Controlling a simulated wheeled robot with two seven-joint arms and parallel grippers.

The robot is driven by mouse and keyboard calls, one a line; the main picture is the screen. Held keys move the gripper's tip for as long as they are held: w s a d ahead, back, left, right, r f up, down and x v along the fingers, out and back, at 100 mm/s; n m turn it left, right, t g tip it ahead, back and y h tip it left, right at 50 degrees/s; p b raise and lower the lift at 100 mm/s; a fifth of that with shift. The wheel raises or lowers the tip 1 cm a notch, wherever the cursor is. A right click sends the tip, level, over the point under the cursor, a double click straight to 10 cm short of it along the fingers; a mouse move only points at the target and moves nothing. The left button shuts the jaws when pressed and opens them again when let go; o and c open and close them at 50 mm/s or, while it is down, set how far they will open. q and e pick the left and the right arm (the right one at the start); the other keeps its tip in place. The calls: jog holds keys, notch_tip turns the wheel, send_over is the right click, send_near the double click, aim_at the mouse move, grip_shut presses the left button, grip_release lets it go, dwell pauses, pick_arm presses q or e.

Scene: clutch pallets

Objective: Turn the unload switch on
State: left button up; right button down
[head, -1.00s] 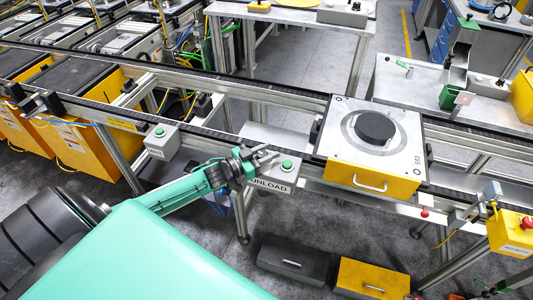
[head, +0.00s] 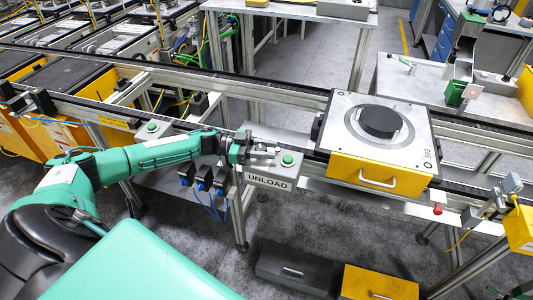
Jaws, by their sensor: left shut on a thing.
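The unload control box (head: 284,172) is a grey box with a green button (head: 288,160) on top and an UNLOAD label (head: 268,183) on its front. It sits at the near edge of the conveyor, in the middle of the head view. My left gripper (head: 270,153) is at the left part of the box top, beside the green button. It is shut on the unload switch, which its fingers mostly hide. A teal and dark part of my right arm shows at the bottom right corner; its jaws cannot be made out.
A pallet (head: 372,172) with a black disc (head: 379,122) stands on the conveyor right of the box. Another grey box with a green button (head: 152,127) is to the left. A red button (head: 437,209) is at the right. Grey (head: 291,270) and yellow (head: 375,284) bins lie below.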

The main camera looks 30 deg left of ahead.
pick_arm(q)
jog(key=shift+g, duration=0.3)
pick_arm(e)
jog(key=shift+f, duration=0.3)
pick_arm(q)
jog(key=shift+m, duration=0.3)
pick_arm(e)
jog(key=shift+d, duration=0.25)
pick_arm(q)
jog(key=o, duration=0.9)
jog(key=shift+o, duration=0.2)
jog(key=b+v, duration=0.4)
jog(key=v, duration=0.9)
jog(key=shift+a, duration=0.4)
pick_arm(e)
jog(key=shift+w+a+f, duration=0.15)
jog(key=shift+w+f, duration=0.4)
jog(key=shift+f, duration=0.15)
jog(key=shift+w+a+f, duration=0.1)
jog(key=shift+w+f, duration=0.4)
jog(key=shift+f, duration=0.2)
pick_arm(q)
jog(key=shift+s+f, duration=0.1)
jog(key=shift+f, duration=0.05)
